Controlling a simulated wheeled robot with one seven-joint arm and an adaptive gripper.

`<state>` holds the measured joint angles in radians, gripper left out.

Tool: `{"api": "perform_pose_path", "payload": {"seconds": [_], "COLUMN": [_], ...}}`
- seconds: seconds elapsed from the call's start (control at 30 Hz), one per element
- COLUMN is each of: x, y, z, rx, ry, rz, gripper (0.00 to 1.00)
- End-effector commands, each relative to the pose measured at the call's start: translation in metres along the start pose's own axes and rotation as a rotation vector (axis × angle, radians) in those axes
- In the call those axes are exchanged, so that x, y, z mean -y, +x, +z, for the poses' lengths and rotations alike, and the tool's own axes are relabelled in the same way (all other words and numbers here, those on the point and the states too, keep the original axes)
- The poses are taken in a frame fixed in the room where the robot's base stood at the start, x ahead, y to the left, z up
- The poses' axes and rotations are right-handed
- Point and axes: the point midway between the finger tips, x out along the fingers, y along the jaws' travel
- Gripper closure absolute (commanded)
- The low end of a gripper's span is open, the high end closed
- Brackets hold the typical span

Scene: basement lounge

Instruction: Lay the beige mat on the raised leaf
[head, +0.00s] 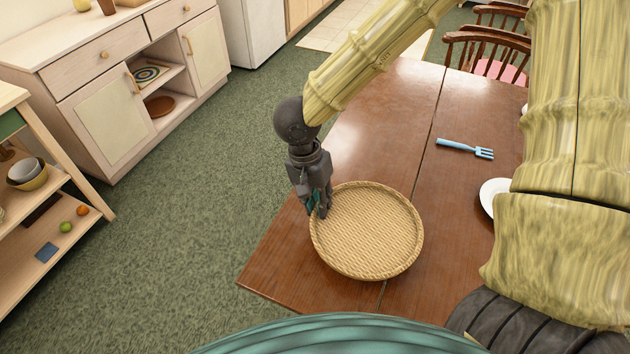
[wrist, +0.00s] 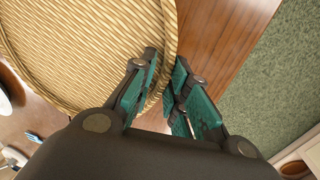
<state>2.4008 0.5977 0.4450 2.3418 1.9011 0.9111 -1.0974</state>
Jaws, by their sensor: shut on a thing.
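The beige mat is a round woven tray-like piece with a raised rim (head: 368,232), over the wooden table leaf (head: 290,262) in the head view. My gripper (head: 320,208) is at the mat's left edge, shut on its rim. In the wrist view the two fingers (wrist: 160,98) pinch the rim of the mat (wrist: 85,50) between them. The mat looks about level and extends over the seam between the leaf and the rest of the table. I cannot tell whether its underside touches the wood.
A blue fork (head: 466,148) and a white plate (head: 494,196) lie on the table to the right of the mat. Chairs (head: 488,52) stand at the far side. A shelf unit (head: 42,190) and a cabinet (head: 125,90) stand at left, with open green carpet (head: 190,220) between.

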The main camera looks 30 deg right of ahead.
Motion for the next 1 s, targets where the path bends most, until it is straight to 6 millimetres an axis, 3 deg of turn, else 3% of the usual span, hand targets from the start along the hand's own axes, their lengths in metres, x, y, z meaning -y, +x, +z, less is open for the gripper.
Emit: {"api": "perform_pose_path", "payload": {"seconds": [0.3,0.5,0.83,1.0], "x": [0.042,0.062,0.076,0.079], "y": [-0.002,-0.003,-0.003,0.022], "z": [-0.051,-0.074,-0.09,-0.088], "rx": [-0.002,-0.001,-0.001,-0.002], "ry": [0.001,0.0,-0.002,-0.004], "rz": [0.0,0.0,0.0,0.003], "gripper": [1.0,1.0,1.0,1.0]}}
